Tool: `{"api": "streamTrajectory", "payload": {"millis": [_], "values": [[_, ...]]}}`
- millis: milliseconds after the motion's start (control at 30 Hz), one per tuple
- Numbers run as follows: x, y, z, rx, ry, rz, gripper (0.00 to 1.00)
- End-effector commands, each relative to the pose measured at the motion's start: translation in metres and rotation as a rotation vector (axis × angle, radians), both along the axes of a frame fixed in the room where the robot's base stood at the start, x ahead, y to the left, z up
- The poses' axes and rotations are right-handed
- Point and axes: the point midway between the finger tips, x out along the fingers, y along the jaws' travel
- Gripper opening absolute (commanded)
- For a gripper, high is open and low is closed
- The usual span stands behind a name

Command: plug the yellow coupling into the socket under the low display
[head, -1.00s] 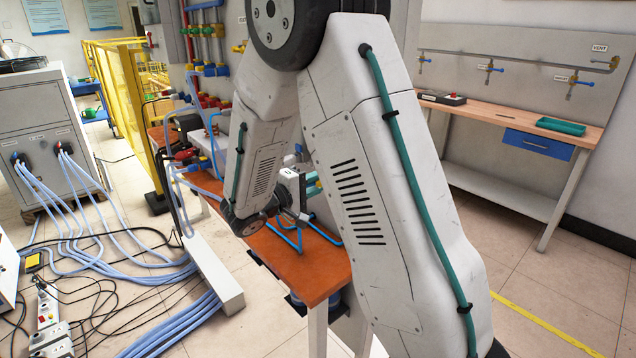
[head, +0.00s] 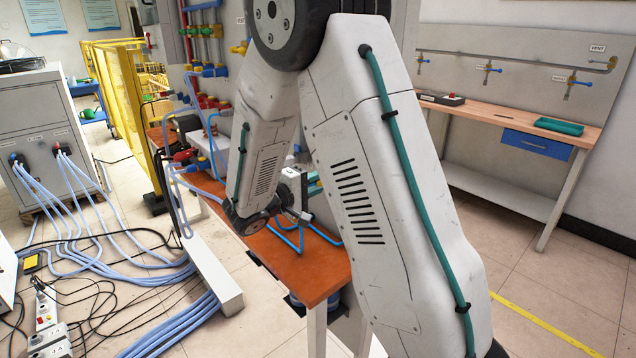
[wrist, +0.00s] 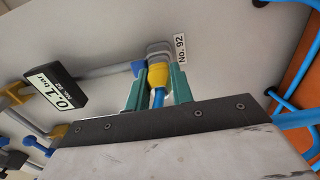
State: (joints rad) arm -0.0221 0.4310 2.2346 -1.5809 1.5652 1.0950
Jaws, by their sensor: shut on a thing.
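In the wrist view my gripper (wrist: 159,78) has its teal fingers on either side of the yellow coupling (wrist: 158,76) and is shut on it. A blue hose (wrist: 158,98) runs from the coupling back between the fingers. The coupling's front end is up against a grey round socket (wrist: 158,49) on the pale panel; whether it is seated cannot be told.
A "No. 92" label (wrist: 181,47) is beside the socket. A grey pipe (wrist: 105,71) with a blue fitting runs close by on the left. The orange-brown bench (head: 325,276) carries bent blue hoses (head: 290,240). Light-blue cables (head: 130,262) lie across the floor at left.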

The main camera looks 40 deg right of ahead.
Motion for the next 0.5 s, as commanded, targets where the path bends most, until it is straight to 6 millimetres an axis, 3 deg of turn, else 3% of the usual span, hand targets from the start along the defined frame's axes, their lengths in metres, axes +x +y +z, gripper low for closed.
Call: {"api": "streamTrajectory", "payload": {"millis": [100, 133, 200, 500], "values": [[0.0002, -0.0019, 0.0001, 0.000, 0.000, 0.000, 0.00], [0.0002, -0.0020, 0.0000, 0.000, 0.000, 0.000, 0.26], [0.0002, -0.0018, 0.0001, 0.000, 0.000, 0.000, 0.45], [0.0002, -0.0008, 0.0000, 0.000, 0.000, 0.001, 0.48]]}}
